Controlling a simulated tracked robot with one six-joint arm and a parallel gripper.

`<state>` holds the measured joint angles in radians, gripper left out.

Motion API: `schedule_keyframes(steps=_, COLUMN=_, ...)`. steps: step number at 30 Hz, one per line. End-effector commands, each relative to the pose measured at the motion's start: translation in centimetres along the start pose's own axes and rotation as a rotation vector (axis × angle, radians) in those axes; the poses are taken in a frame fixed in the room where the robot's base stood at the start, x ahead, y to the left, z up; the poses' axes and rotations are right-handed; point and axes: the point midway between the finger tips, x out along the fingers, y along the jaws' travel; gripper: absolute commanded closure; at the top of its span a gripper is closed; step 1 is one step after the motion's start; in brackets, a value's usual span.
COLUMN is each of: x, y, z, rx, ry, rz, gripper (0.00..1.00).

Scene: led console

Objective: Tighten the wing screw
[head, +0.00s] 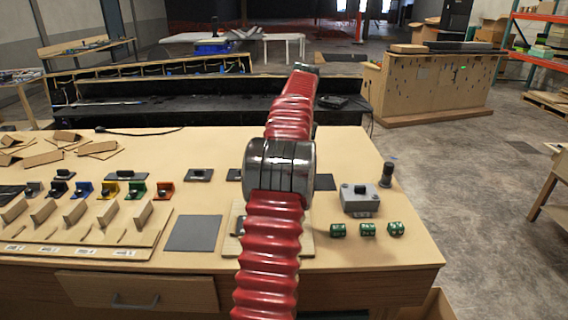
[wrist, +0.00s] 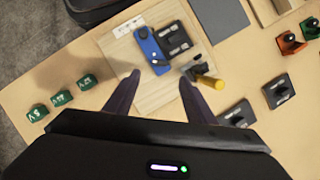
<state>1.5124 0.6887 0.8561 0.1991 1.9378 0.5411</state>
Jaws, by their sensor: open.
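In the wrist view a square wooden board (wrist: 127,48) carries a blue bar (wrist: 151,50), a black block (wrist: 176,40) and a gold cylinder (wrist: 210,81) with a small dark winged piece (wrist: 194,70) at its end. Which of these is the wing screw I cannot tell for sure; the dark winged piece looks most like it. My gripper (wrist: 160,82) is open and empty over the board's near edge. The winged piece and gold cylinder lie by its right finger, in the picture outside the gap. In the head view my red arm hides most of the board (head: 307,243).
A grey mat (head: 194,233) lies left of the board. Coloured clips (head: 109,190) and wooden racks (head: 75,235) fill the left.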

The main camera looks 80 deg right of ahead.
Motion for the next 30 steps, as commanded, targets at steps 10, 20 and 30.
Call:
schedule_keyframes(steps=10, x=-1.4, y=0.0, z=0.0, rx=0.000, ry=0.000, rz=0.000, gripper=0.50)
schedule_keyframes(steps=20, x=-1.4, y=0.0, z=0.0, rx=-0.001, ry=0.000, rz=0.000, gripper=0.50)
schedule_keyframes(steps=30, x=-1.4, y=0.0, z=0.1, rx=-0.001, ry=0.001, rz=0.000, gripper=0.50)
